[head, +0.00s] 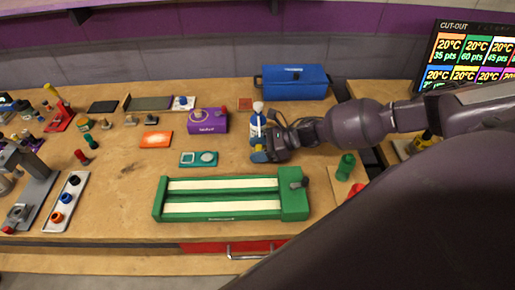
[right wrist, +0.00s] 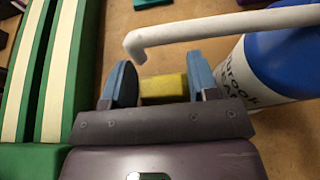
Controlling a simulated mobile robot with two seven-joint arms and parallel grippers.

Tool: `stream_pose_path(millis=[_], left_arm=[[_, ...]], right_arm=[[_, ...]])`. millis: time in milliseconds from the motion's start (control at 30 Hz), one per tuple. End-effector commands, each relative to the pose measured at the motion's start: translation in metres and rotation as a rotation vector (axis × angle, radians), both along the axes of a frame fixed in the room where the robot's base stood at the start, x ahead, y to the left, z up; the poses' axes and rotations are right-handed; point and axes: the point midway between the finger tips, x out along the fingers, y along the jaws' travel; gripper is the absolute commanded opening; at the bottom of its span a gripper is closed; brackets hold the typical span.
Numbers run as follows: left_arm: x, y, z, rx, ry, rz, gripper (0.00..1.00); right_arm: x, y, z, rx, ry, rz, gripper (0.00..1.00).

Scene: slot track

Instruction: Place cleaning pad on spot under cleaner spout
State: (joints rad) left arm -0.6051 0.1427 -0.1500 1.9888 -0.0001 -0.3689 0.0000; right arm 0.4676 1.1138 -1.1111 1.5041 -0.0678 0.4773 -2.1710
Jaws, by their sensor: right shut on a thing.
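The cleaning pad is a small yellow block (right wrist: 163,87) between the fingers of my right gripper (right wrist: 160,84) in the right wrist view. In the head view this gripper (head: 259,155) is low over the table, just in front of the cleaner bottle (head: 256,128). The bottle is blue and white, and shows large at the right of the wrist view (right wrist: 283,65). Its white spout (right wrist: 215,26) reaches left and bends down, its tip appearing just beyond the pad. I cannot make out a marked spot under the spout. My left gripper is not in view.
A green slot track (head: 225,219) with two cream strips lies in front of the gripper. A teal device (head: 199,158) and a purple box (head: 207,120) are to the left. A blue toolbox (head: 294,82) stands behind, a green bottle (head: 345,167) to the right.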

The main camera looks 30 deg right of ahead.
Motion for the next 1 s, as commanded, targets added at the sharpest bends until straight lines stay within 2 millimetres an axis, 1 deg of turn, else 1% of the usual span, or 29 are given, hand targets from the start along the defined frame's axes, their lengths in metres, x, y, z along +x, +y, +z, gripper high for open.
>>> stream_pose_path(millis=[167,300,333,400,667,767,867,1000], left_arm=[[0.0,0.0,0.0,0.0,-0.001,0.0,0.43],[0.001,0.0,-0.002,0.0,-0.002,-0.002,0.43],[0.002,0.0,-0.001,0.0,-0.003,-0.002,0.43],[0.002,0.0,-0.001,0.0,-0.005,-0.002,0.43],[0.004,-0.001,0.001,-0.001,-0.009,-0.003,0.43],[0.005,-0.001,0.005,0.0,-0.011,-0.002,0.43],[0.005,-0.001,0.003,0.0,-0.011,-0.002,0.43],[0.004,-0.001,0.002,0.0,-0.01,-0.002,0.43]], right_arm=[[0.0,0.0,0.001,0.0,0.0,0.0,0.32],[0.0,0.0,-0.004,0.001,0.002,-0.001,0.32],[0.0,0.0,-0.003,0.0,0.001,0.0,0.57],[0.0,0.0,-0.002,0.0,0.001,0.0,0.65],[0.0,0.0,-0.001,0.0,0.0,-0.001,0.65],[0.0,0.0,0.003,-0.001,-0.002,0.0,0.65],[-0.006,-0.011,0.004,-0.003,0.001,-0.003,0.65],[-0.018,-0.031,0.013,-0.004,0.001,-0.002,0.65]])
